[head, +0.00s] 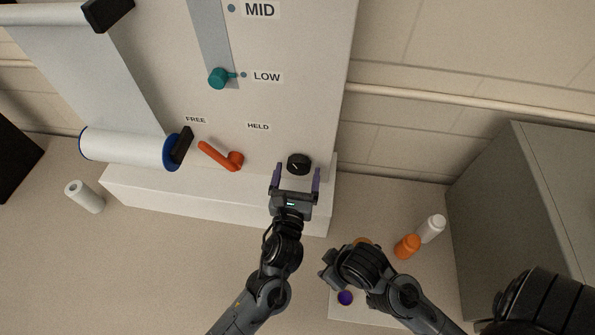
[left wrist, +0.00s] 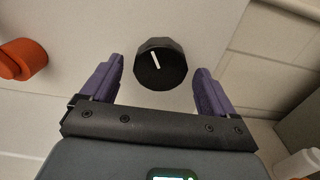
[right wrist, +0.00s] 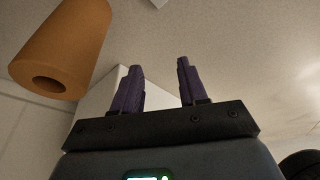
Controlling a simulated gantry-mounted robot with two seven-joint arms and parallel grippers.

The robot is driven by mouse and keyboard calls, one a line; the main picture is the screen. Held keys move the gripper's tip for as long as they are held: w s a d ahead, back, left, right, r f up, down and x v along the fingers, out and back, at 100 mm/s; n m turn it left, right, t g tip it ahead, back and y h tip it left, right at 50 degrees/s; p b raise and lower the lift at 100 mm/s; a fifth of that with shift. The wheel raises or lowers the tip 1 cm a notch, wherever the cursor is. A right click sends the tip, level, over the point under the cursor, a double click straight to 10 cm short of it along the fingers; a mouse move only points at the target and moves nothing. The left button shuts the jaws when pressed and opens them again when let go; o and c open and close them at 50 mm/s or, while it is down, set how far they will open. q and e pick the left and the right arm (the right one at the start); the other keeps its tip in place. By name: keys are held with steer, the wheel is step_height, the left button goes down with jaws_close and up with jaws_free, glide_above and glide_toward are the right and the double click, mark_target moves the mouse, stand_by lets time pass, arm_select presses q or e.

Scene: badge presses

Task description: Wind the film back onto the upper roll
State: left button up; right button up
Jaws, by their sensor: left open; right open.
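The white film (head: 95,75) runs down the panel from the upper roll (head: 45,14), cut off by the picture's top edge, to the lower roll (head: 125,148). A black crank (head: 107,14) is on the upper roll, another (head: 182,146) on the lower. The orange lever (head: 219,157) points toward FREE. The teal slider (head: 218,78) is at LOW. My left gripper (head: 297,171) is open, its fingers on either side of the black knob (left wrist: 160,68), with gaps showing in the left wrist view. My right gripper (right wrist: 160,67) is open and empty; its fingers are unclear in the head view.
An orange bottle (head: 407,246) and a white bottle (head: 432,229) stand at right. A small white roll (head: 85,197) is at left. A grey cabinet (head: 530,190) is at far right. An orange-brown cylinder (right wrist: 65,45) shows close to the right gripper.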

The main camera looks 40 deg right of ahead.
arm_select(q)
steer(key=shift+w+d, duration=0.35)
steer(key=shift+d, duration=0.05)
steer(key=shift+c, duration=0.4)
steer(key=c, duration=1)
steer(key=shift+o, duration=0.2)
steer(key=shift+n, duration=0.3)
steer(key=n, duration=0.2)
steer(key=shift+n+p, duration=0.3)
steer(key=shift+p, duration=0.1)
steer(key=shift+n+p, duration=0.4)
steer(key=shift+n, duration=1.4)
